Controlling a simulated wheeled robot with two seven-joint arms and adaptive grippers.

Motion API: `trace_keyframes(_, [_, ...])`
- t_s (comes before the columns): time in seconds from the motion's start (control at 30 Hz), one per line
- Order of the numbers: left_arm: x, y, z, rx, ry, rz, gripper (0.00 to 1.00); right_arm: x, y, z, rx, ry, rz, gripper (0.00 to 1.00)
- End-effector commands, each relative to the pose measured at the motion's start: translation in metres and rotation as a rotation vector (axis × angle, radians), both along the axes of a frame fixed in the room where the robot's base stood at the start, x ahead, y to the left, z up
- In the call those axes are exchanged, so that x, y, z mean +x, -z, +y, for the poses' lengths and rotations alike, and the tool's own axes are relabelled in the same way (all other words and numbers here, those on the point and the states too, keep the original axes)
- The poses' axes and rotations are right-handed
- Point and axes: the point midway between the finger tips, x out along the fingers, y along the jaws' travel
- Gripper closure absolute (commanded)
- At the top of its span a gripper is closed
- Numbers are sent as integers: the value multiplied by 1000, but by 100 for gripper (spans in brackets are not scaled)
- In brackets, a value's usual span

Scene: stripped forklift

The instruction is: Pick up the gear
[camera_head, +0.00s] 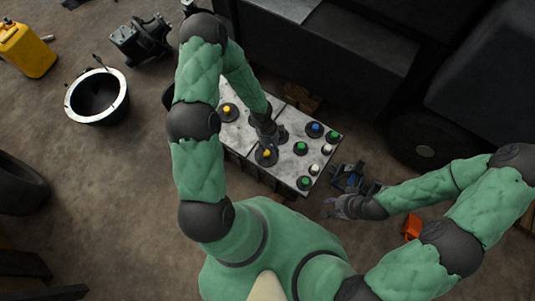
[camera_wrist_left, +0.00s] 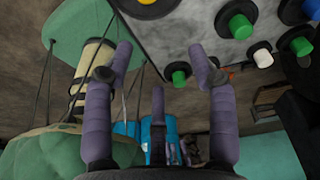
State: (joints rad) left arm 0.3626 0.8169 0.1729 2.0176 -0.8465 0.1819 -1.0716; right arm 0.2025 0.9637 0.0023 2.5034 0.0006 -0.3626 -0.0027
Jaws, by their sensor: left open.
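Several dark round discs with coloured centres sit on a pale grey table (camera_head: 237,135); I cannot tell for sure which is the gear. In the head view one with a yellow centre (camera_head: 266,155) lies just below my left wrist, and one with a blue centre (camera_head: 315,129) lies to the right. In the left wrist view, my left gripper (camera_wrist_left: 160,62) is open with nothing between its fingers. A green-centred piece (camera_wrist_left: 240,27) is right of them. My right gripper (camera_head: 338,207) is beyond the table's lower right corner; its fingers are too small to judge.
A small dark device (camera_head: 350,178) stands on the floor between the table and my right gripper. An orange object (camera_head: 412,227) lies under my right arm. Large dark machinery (camera_head: 330,50) stands behind the table. A yellow canister (camera_head: 25,48) and an open drum (camera_head: 97,96) are far left.

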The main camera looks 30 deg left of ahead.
Motion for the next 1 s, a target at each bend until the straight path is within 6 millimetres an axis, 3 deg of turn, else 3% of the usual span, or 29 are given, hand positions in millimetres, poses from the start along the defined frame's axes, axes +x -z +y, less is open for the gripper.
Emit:
trace_keyframes(0.1, [12,-2,29,59,186,-36,42,0,-2,0,0,0,1,60])
trace_keyframes(0.23, [17,3,42,89,280,-49,42,0,0,0,0,0,1,60])
trace_keyframes(0.5, [16,43,39,92,294,-51,42,0,22,0,0,0,1,60])
trace_keyframes(0.77, [15,57,37,91,291,-52,42,0,29,0,0,0,0,60])
trace_keyframes(1.0, [7,82,33,91,292,-52,42,0,50,0,0,0,0,60])
